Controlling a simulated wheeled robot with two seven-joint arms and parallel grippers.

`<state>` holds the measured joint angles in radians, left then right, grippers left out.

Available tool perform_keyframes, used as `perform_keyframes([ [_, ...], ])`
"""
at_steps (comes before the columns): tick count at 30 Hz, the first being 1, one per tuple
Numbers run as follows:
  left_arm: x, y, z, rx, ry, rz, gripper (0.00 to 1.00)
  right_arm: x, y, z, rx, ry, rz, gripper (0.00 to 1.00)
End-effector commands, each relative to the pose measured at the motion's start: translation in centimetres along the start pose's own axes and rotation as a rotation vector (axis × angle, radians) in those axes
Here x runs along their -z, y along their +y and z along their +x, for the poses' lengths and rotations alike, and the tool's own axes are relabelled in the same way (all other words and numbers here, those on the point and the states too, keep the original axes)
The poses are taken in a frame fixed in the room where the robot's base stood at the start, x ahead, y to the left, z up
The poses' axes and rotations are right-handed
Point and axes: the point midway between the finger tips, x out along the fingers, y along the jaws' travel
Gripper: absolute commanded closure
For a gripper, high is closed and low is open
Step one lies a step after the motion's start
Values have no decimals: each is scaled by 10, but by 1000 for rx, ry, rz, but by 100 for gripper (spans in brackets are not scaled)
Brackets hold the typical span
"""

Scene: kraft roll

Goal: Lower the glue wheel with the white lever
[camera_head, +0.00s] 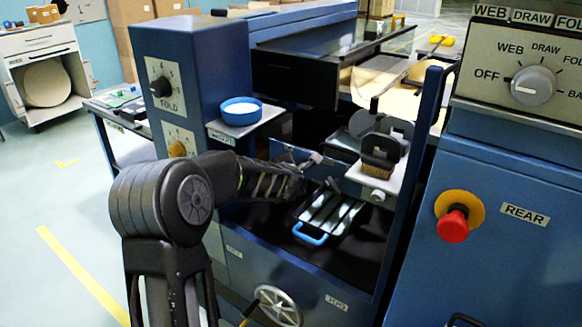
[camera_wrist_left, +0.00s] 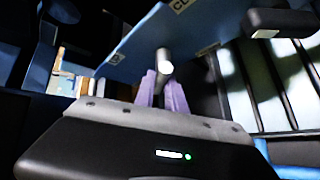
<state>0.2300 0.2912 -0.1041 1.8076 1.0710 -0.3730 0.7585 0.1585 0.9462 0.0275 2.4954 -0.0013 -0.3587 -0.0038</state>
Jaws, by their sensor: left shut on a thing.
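My left gripper (camera_head: 312,163) reaches into the open bay of the blue machine. In the left wrist view its purple fingers (camera_wrist_left: 164,92) are shut on the white lever (camera_wrist_left: 165,62), whose rounded pale end sticks out past the fingertips. The lever stands in front of a blue panel (camera_wrist_left: 140,45). In the head view the lever is too small and too covered by the gripper to make out clearly. Dark round wheels (camera_head: 385,143), which look like the glue wheel, sit to the right of the gripper, above a tan brush-like block (camera_head: 378,165). My right gripper is not in view.
A blue-handled slatted tray (camera_head: 310,239) lies below the gripper. A blue-rimmed dish (camera_head: 241,111) stands on a side shelf. A blue upright post (camera_head: 418,180) bounds the bay on the right, beside a panel with a red button (camera_head: 454,225). A handwheel (camera_head: 279,306) is below.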

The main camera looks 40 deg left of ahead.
Motion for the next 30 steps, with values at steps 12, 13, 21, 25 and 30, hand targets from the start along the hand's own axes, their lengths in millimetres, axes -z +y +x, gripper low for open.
perform_keyframes([
  [12,0,-2,0,10,-3,-13,100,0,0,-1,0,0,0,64],
  [13,0,-2,0,10,-3,-13,84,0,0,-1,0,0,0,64],
  [21,0,-1,0,8,-2,-11,63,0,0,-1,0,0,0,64],
  [25,0,-1,0,8,-2,-10,63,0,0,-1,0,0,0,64],
  [30,0,0,-2,7,-2,-10,63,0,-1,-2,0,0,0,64],
])
